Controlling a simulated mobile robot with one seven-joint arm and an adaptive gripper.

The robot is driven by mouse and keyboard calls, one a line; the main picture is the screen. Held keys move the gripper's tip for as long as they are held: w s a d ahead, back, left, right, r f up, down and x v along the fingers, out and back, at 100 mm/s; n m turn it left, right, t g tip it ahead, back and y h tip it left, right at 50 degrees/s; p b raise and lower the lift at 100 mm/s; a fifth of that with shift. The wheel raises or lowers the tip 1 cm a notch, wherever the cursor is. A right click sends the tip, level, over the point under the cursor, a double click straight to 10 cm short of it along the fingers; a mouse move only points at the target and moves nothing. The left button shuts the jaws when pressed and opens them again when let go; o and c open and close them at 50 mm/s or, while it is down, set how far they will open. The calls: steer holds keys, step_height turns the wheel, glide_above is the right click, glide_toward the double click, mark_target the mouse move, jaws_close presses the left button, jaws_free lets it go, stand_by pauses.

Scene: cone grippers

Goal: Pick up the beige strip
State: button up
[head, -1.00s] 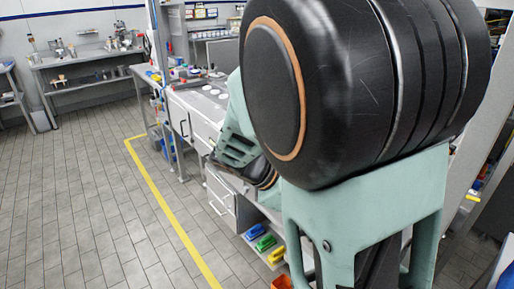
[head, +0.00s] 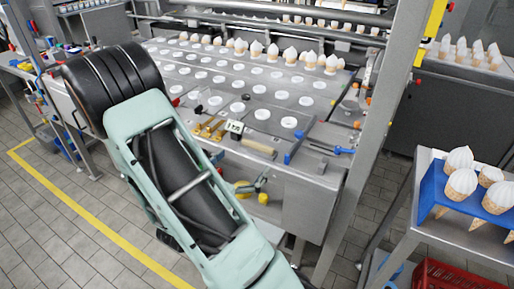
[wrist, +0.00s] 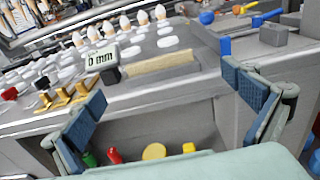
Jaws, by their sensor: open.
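The beige strip (wrist: 160,65) lies on the grey metal worktop near its front edge, beside a small display reading "0 mm" (wrist: 101,57). The strip also shows in the head view (head: 258,146), just right of the display. In the wrist view my gripper (wrist: 168,105) is open, with its two blue-padded fingers wide apart and nothing between them. The strip lies beyond the fingertips, between them in the picture, and no finger touches it. In the head view my arm fills the lower left, and I cannot make out the fingers clearly.
Gold brackets (head: 210,127) sit left of the display. A blue-handled tool (head: 295,147) lies right of the strip. White-topped cones (head: 272,52) stand behind. A metal post (head: 375,130) rises at the right. Coloured objects (wrist: 152,152) lie below the worktop edge.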

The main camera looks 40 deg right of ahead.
mark_target(257, 146)
steer(key=shift+p+x, duration=0.35)
steer(key=shift+x, duration=2.8)
steer(key=shift+r, duration=0.15)
steer(key=shift+c, duration=0.4)
steer(key=c, duration=1.1)
